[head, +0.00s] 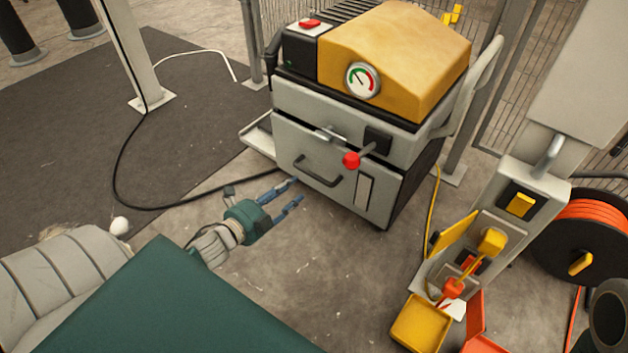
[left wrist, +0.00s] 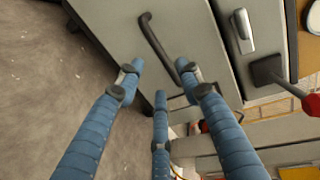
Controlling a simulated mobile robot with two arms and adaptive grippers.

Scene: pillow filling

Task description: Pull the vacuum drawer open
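The vacuum machine (head: 288,98) stands on the floor with a yellow lid (head: 395,55) on top. Its grey drawer front (head: 290,145) faces me and looks flush with the body. A dark bar handle (head: 318,175) is on that front; it also shows in the left wrist view (left wrist: 156,42). My left gripper (head: 295,190) is open and empty, at the lower left of the handle. In the left wrist view its blue fingers (left wrist: 160,82) are spread, with the handle just beyond the tips and apparently apart from them. My right gripper is not in view.
A red-knobbed lever (head: 351,160) juts out above the handle. A grey post with yellow switch parts (head: 520,204) and an orange cable reel (head: 590,225) stand at right. A black cable (head: 150,207) lies on the floor at left. Floor before the drawer is mostly clear.

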